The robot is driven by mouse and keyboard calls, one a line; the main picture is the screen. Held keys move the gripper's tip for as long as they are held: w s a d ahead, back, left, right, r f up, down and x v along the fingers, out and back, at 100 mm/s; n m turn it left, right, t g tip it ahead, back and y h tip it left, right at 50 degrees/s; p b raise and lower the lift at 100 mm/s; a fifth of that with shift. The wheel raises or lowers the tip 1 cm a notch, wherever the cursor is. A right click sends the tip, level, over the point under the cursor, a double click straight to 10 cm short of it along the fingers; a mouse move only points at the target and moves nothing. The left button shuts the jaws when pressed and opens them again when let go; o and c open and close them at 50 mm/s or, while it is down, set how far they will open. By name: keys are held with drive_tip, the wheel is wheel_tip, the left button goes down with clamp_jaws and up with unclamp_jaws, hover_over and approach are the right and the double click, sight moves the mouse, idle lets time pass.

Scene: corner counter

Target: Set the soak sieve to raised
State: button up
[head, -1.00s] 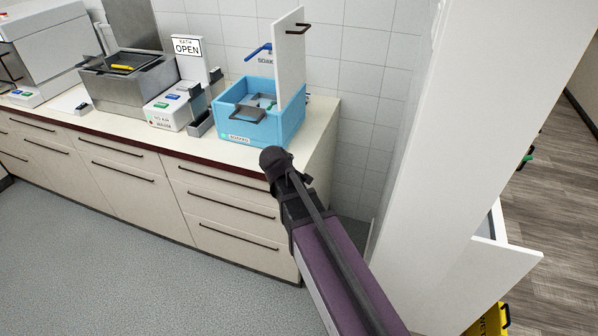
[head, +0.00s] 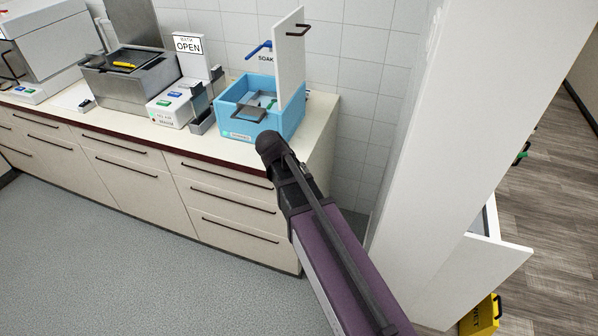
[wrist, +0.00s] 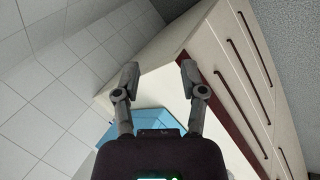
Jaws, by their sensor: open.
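The soak station is a light blue open tub (head: 286,121) at the right end of the counter, below a "SOAK" sign. The sieve's dark handle (head: 248,113) shows at the tub's front rim. Its grey basket is partly hidden inside, and I cannot tell its height setting surely. In the wrist view, part of the blue tub (wrist: 90,137) shows behind my gripper (wrist: 159,76). The gripper is open and empty, its two fingers apart over the counter. In the head view my arm reaches up toward the counter edge in front of the tub; the fingers are not clear there.
A white upright panel (head: 291,60) with a dark handle stands at the tub's right side. A white unit with coloured buttons (head: 172,107) and a metal bath (head: 130,80) stand to the left. A tall white panel (head: 440,150) is close on the right. Floor in front is clear.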

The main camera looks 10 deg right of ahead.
drive_tip(key=shift+s+r, duration=0.15)
drive_tip(key=shift+s, duration=0.1)
drive_tip(key=shift+s+d, duration=0.1)
drive_tip(key=s+d+f+m+g+y, duration=0.1)
drive_tip(key=s+d+m+y, duration=0.1)
drive_tip(key=s, duration=0.4)
drive_tip(key=s+d+f+m+g+y, duration=0.1)
drive_tip(key=s+d+y, duration=0.1)
drive_tip(key=s, duration=0.4)
drive_tip(key=shift+s+f+m+y, duration=0.2)
drive_tip(key=shift+m+y, duration=0.2)
drive_tip(key=shift+y, duration=0.2)
